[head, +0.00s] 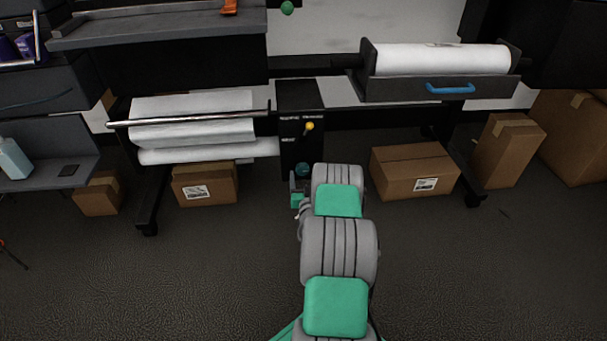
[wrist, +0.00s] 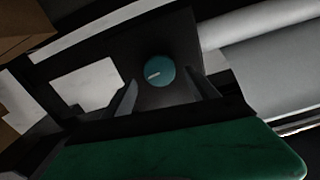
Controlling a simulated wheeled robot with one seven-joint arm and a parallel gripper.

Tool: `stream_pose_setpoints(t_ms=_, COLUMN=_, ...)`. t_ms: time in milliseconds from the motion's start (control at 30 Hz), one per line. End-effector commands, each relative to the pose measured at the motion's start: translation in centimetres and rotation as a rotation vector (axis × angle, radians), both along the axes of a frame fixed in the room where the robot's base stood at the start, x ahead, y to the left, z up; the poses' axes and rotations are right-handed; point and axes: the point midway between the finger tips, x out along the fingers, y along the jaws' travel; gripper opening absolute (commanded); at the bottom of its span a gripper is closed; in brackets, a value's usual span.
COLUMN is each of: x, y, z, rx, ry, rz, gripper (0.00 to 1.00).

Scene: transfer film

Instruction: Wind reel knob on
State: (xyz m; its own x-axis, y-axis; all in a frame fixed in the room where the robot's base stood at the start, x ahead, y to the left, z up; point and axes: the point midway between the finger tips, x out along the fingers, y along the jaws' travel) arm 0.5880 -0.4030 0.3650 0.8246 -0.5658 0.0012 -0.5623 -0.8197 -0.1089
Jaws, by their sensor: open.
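The reel knob (head: 302,169) is a round teal knob low on the black front panel (head: 300,101) of the machine. In the wrist view the knob (wrist: 159,70) faces me, with a short white mark pointing to its left side. My gripper (wrist: 167,94) is open, with its two dark fingers apart. The knob shows between and beyond the fingertips, and I see no contact. In the head view my gripper (head: 297,184) is just in front of and below the knob, partly hidden by my arm.
A yellow knob (head: 309,126) sits higher on the panel. A white film roll (head: 208,152) hangs to the left under a metal bar (head: 190,119). A drawer with a roll (head: 437,87) and blue handle is at upper right. Cardboard boxes (head: 414,171) stand on the floor.

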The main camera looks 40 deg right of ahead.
Motion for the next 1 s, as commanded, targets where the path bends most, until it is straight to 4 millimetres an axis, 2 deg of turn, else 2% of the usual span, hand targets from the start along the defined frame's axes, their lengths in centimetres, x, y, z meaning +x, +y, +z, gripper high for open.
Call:
stream_pose_setpoints(t_ms=67, x=1.1, y=-0.5, z=-0.1, rx=-0.002, ry=-0.001, rz=0.004, gripper=0.68)
stream_pose_setpoints(t_ms=200, x=1.9, y=-1.3, z=0.0, rx=0.0, ry=0.0, rz=0.001, gripper=0.68)
stream_pose_setpoints(t_ms=467, x=2.0, y=-1.4, z=0.0, rx=0.001, ry=0.0, rz=0.0, gripper=0.68)
stream_pose_setpoints(t_ms=1000, x=2.0, y=-1.4, z=0.0, rx=0.001, ry=0.001, rz=0.0, gripper=0.25)
